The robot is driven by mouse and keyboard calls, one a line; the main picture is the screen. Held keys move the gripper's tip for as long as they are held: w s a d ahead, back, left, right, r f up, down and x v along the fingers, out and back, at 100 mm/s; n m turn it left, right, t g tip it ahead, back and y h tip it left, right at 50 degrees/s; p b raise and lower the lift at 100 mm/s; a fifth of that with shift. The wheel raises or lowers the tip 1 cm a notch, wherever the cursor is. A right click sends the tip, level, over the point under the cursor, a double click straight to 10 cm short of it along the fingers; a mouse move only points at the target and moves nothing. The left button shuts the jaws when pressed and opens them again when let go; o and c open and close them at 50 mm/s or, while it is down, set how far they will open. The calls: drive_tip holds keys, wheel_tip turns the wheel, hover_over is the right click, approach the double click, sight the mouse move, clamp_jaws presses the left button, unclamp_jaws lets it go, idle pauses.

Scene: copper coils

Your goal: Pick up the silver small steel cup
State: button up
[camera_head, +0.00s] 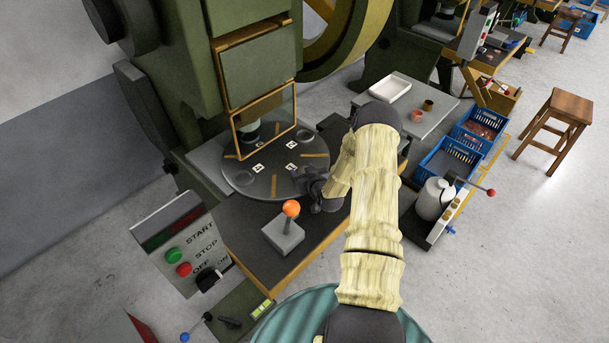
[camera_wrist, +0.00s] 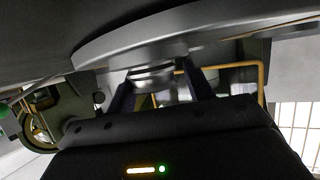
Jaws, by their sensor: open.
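In the head view my gripper (camera_head: 314,184) is at the right edge of a dark round turntable (camera_head: 255,185) under the green press. In the wrist view the gripper's two dark fingers (camera_wrist: 160,92) are apart, so it is open. A small silver round piece (camera_wrist: 150,76), which looks like the steel cup, shows between them near the left finger, against the turntable's curved rim (camera_wrist: 200,38). I cannot tell whether a finger touches it. In the head view the cup cannot be made out clearly near my gripper and arm.
The green press (camera_head: 250,70) with a yellow-framed guard (camera_head: 263,119) stands over the turntable. An orange-knobbed control box (camera_head: 284,235) is on the near bench. A side table (camera_head: 436,118) holds a white tray (camera_head: 390,88) and small reddish cups. Blue crates (camera_head: 479,130) stand at right.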

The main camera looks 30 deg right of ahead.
idle(0.5)
drive_tip(key=shift+c, duration=1.3)
drive_tip(key=shift+s, duration=0.1)
drive_tip(key=c, duration=0.6)
drive_tip(key=shift+r, duration=0.55)
wheel_tip(320, 180, up, 9)
drive_tip(key=shift+f+b, duration=0.1)
drive_tip(key=shift+b, duration=0.45)
